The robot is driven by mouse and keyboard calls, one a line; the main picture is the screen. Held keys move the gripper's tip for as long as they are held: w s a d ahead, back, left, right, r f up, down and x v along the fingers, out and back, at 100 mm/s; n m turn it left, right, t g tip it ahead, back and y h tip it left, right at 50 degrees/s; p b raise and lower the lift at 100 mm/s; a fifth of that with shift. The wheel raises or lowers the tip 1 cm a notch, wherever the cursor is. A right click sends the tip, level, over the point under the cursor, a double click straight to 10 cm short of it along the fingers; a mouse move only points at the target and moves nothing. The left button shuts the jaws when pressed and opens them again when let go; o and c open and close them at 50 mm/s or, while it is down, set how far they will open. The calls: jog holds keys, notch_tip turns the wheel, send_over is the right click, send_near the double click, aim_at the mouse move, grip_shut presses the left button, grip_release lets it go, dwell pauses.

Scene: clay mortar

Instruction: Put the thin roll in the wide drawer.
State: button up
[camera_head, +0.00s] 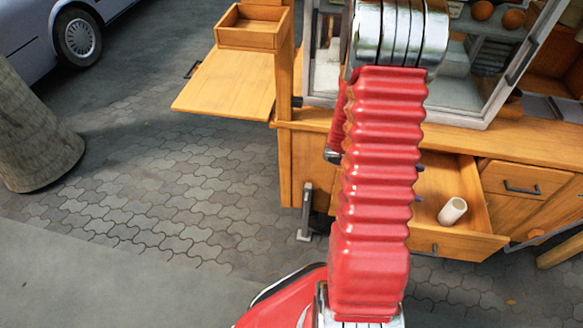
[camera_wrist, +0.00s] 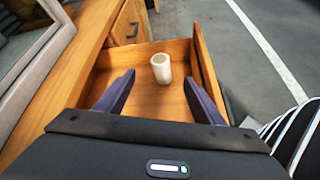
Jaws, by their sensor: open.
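The thin roll, a pale hollow tube (camera_head: 452,211), is inside the open wide wooden drawer (camera_head: 440,241), towards its right part in the head view. In the wrist view the roll (camera_wrist: 161,70) appears to stand on its end on the drawer floor, its open end up. The drawer (camera_wrist: 150,101) is pulled out from the cart. My gripper (camera_wrist: 159,80) is open and empty, its two dark fingers spread over the drawer. The roll shows beyond the gap between the fingertips, not held. In the head view my red arm hides most of the gripper and the drawer's left part.
A closed smaller drawer (camera_head: 525,180) is to the right of the open one. A glass-fronted case (camera_head: 470,65) stands on the counter above. A side shelf (camera_head: 225,82) with a small wooden box (camera_head: 252,27) juts left. Paved ground at the left is free.

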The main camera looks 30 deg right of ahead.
jog(key=w+a+r+m+t+y, duration=0.2)
jog(key=a+r, duration=0.5)
jog(key=a, duration=0.6)
jog(key=w+a+r+m+t+y, duration=0.2)
jog(key=a+r+t+y, duration=0.2)
jog(key=a, duration=1)
jog(key=w+a+r+m+t+y, duration=0.3)
jog(key=a+r+t, duration=0.3)
jog(key=a+r, duration=0.6)
jog(key=shift+a+t+y, duration=0.4)
jog(key=shift+a+y, duration=0.2)
jog(key=shift+a, duration=0.15)
jog(key=shift+w, duration=0.1)
jog(key=shift+c, duration=0.3)
